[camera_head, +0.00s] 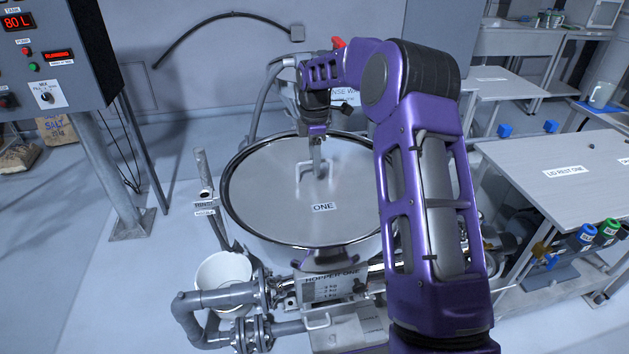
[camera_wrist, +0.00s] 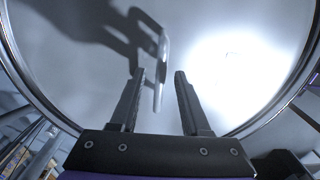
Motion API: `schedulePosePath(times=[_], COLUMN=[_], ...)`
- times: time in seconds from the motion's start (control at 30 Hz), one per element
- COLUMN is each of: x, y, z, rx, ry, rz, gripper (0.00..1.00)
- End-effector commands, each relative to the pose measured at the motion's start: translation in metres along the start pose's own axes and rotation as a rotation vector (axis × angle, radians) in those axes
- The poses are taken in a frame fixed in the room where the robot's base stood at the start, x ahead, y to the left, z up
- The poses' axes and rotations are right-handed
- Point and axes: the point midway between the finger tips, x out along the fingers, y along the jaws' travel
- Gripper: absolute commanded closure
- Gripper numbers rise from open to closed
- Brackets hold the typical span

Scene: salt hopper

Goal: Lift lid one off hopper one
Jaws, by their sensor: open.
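Lid one (camera_head: 275,200) is a round grey metal disc labelled ONE. It lies flat on hopper one (camera_head: 335,285), whose front plate reads HOPPER ONE. In the wrist view the lid (camera_wrist: 225,45) fills most of the picture. A bar handle (camera_wrist: 161,65) stands up from the lid. My gripper (camera_head: 318,160) points down over the lid at the handle. In the wrist view the two fingers of my gripper (camera_wrist: 160,75) are apart, with the handle's lower end showing between them, nearer the left finger. I cannot tell whether a finger touches it.
The table marked LID REST ONE (camera_head: 570,170) stands at the right with a clear top. A white bucket (camera_head: 222,272) and grey pipes (camera_head: 195,305) are at the front left of the hopper. A control box (camera_head: 50,60) on a post stands at the far left.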

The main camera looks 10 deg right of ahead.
Motion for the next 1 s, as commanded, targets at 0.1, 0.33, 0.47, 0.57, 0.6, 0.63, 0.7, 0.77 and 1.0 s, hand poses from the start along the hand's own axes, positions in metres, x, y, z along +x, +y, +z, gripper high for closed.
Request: schedulePosePath(times=[0.1,0.33,0.47,0.57,0.6,0.63,0.7,0.77,1.0], x=[0.0065,0.0067,0.0066,0.0065,0.0065,0.0065,0.0065,0.0064,0.0063], y=[0.0003,0.0003,0.0003,0.0003,0.0003,0.0003,0.0003,0.0003,0.0003], z=[0.0003,0.0003,0.0002,0.0002,0.0002,0.0002,0.0002,0.0002,0.0001], rx=[0.001,0.001,0.001,0.001,0.001,0.001,0.001,0.001,0.001], ry=[0.0,0.0,0.0,0.0,0.0,0.0,0.0,0.0,0.0], rz=[0.002,0.002,0.002,0.002,0.002,0.002,0.002,0.002,0.002], gripper=[0.53,0.59,0.82,1.0,1.0,1.0,1.0,1.0,1.0])
